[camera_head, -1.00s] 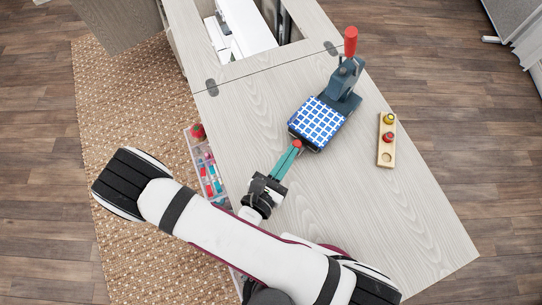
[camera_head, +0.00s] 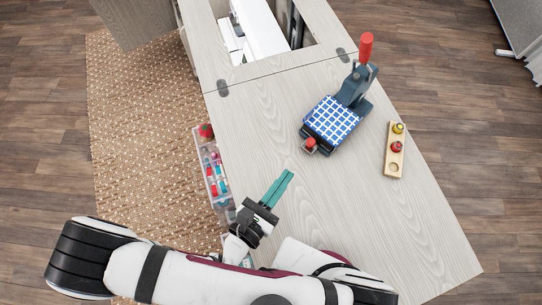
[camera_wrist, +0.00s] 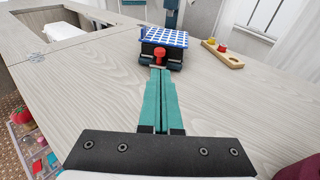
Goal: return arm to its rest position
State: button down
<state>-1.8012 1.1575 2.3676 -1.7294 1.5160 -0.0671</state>
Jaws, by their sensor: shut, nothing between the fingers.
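My gripper (camera_head: 285,177) is shut and empty, its two teal fingers together above the pale wood cabinet top (camera_head: 342,217). In the wrist view the closed fingers (camera_wrist: 158,75) point toward a dark press. The press (camera_head: 355,84) stands upright on the cabinet top, with a red handle (camera_head: 366,46) at its raised end. A blue-and-white checked cloth (camera_head: 332,120) lies on its base. A small red knob (camera_head: 309,143) is at the base's near edge, apart from my fingertips in the head view.
A wooden holder (camera_head: 393,167) right of the press carries a yellow and a red piece, with one empty hole. A clear box (camera_head: 214,175) of sewing supplies and a red pincushion (camera_head: 205,131) are at the cabinet's left edge. An opening (camera_head: 262,31) is at the back.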

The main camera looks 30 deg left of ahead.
jog(key=v, duration=0.5)
jog(key=w+d+r+m+g+h, duration=0.1)
jog(key=d+r+m+g+h, duration=0.35)
jog(key=d+m+g, duration=0.55)
jog(key=d+r+m+g+h, duration=0.35)
jog(key=r+m+g, duration=0.2)
jog(key=m, duration=0.85)
notch_tip(320, 180, up, 7)
jog(key=m+y, duration=1.2)
jog(key=m, duration=0.4)
jog(key=shift+s+d+f, duration=0.2)
jog(key=shift+d, duration=0.3)
